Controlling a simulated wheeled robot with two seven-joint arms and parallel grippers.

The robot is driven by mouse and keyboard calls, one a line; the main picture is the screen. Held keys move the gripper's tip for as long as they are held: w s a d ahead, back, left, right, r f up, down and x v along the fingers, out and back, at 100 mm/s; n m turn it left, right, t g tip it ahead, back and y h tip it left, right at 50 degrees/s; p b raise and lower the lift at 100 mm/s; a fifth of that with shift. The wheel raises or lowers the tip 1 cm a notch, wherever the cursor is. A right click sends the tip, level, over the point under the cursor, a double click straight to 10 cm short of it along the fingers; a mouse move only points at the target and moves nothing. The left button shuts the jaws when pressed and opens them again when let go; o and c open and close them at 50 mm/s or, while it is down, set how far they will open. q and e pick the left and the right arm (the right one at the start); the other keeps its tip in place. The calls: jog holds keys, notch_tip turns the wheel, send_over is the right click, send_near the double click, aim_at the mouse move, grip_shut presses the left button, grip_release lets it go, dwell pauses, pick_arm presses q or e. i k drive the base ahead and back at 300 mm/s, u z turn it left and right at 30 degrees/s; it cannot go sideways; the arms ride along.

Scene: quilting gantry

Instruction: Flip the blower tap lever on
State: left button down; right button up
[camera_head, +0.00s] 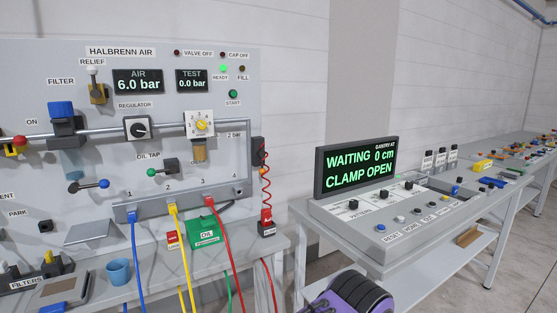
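No lever in the camera_head view carries a label I can read as blower tap. A dark block with a small orange part (260,151) sits at the right edge of the grey air panel (225,75). A red coiled hose (265,185) runs down from it to a red piece (266,214) on a dark holder. I cannot tell whether the orange part is the tap lever or how it is set.
A manifold (180,202) has blue, yellow and red hoses hanging from it. A blue cup (118,271) and a green oil box (205,232) stand below. A console (395,225) with a display (356,167) reading "WAITING 0 cm, CLAMP OPEN" is at right.

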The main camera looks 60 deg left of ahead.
aim_at(262, 164)
jog(key=u, duration=0.5)
jog(key=i, duration=0.9)
jog(key=u, duration=0.9)
jog(key=i, duration=0.3)
jog(key=u, duration=0.3)
